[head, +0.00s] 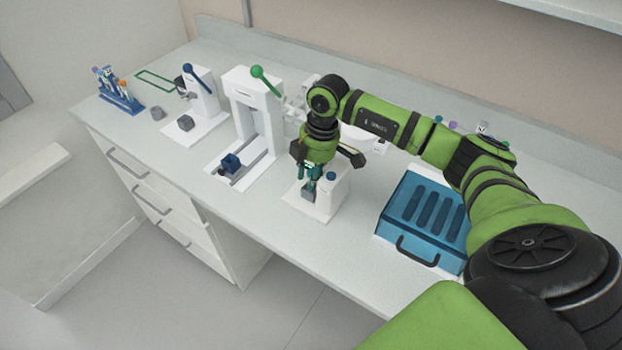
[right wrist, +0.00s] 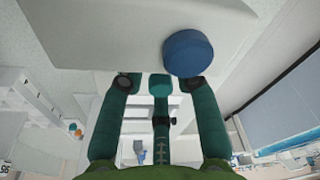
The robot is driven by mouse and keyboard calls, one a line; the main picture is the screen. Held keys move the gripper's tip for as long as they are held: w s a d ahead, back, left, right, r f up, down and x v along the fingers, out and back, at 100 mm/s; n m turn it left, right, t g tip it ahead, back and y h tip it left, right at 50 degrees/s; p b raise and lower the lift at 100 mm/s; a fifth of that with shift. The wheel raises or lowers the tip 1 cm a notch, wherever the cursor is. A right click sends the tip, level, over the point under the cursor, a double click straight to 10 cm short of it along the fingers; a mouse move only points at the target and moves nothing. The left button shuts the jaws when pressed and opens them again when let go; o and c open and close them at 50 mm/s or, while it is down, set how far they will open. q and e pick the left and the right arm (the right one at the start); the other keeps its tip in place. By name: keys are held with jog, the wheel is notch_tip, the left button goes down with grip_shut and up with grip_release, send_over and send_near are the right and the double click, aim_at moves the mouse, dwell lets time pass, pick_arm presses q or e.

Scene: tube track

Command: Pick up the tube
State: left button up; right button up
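My right gripper (head: 311,172) points down at a small white device (head: 325,202) with a blue knob (head: 331,176), near the middle of the bench. In the right wrist view its two outer green fingers stand wide apart, and the blue knob (right wrist: 187,52) shows just past the right fingertip. A slim dark teal piece (right wrist: 160,112) with a rounded end stands between them, with a gap on each side; I cannot tell whether it is a third finger or a tube. Several small tubes with coloured caps stand in a blue rack (head: 120,103) at far left. My left gripper is not in view.
A white press with a green-knobbed lever (head: 257,72) and a device with a blue-knobbed lever (head: 189,70) stand left of my gripper. A blue slotted case (head: 430,215) lies to the right, partly below my arm. The bench's front edge is close.

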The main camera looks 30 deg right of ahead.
grip_shut()
notch_tip(320, 180, up, 9)
jog(key=b, duration=0.3)
jog(key=shift+r, duration=0.55)
